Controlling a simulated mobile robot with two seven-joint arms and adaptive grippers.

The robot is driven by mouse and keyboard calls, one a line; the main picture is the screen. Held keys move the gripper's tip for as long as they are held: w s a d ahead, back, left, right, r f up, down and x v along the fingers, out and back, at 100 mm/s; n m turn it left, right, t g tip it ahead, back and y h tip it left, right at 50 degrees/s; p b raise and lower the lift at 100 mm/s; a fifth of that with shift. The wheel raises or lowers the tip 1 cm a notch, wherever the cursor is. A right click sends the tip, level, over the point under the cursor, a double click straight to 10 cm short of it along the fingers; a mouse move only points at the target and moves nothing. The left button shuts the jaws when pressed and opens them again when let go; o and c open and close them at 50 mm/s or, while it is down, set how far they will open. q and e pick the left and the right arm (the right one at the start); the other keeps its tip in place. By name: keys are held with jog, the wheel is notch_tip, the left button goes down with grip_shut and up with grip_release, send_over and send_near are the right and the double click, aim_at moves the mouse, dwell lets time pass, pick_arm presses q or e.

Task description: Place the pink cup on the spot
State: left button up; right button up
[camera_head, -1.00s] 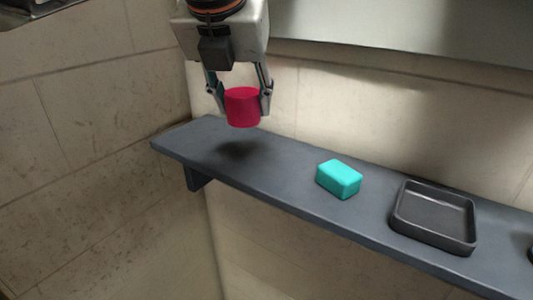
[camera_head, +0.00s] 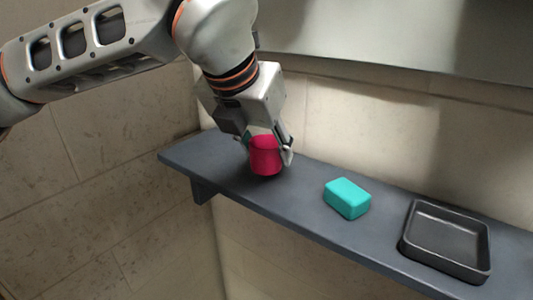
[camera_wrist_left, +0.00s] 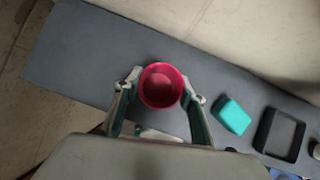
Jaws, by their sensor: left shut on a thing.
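The pink cup (camera_head: 265,163) is upright in my left gripper (camera_head: 267,150), low over the left part of the grey shelf (camera_head: 225,165). I cannot tell whether its base touches the shelf. In the left wrist view the cup (camera_wrist_left: 161,86) shows its open round mouth, with the fingers of the left gripper (camera_wrist_left: 163,88) shut on both its sides. I see no marked spot on the shelf; the cup and gripper may hide it. My right gripper is not in view.
A turquoise block (camera_head: 347,198) lies on the shelf to the right of the cup. A dark square tray (camera_head: 403,245) stands further right. A tiled wall runs behind the shelf. The shelf's left end is clear.

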pick_arm(q)
jog(key=shift+f, duration=0.8)
jog(key=shift+f, duration=0.15)
jog(key=o, duration=1.1)
jog(key=shift+s+a+r, duration=0.1)
jog(key=shift+r, duration=0.45)
jog(key=p+v, duration=0.1)
jog(key=v, duration=1)
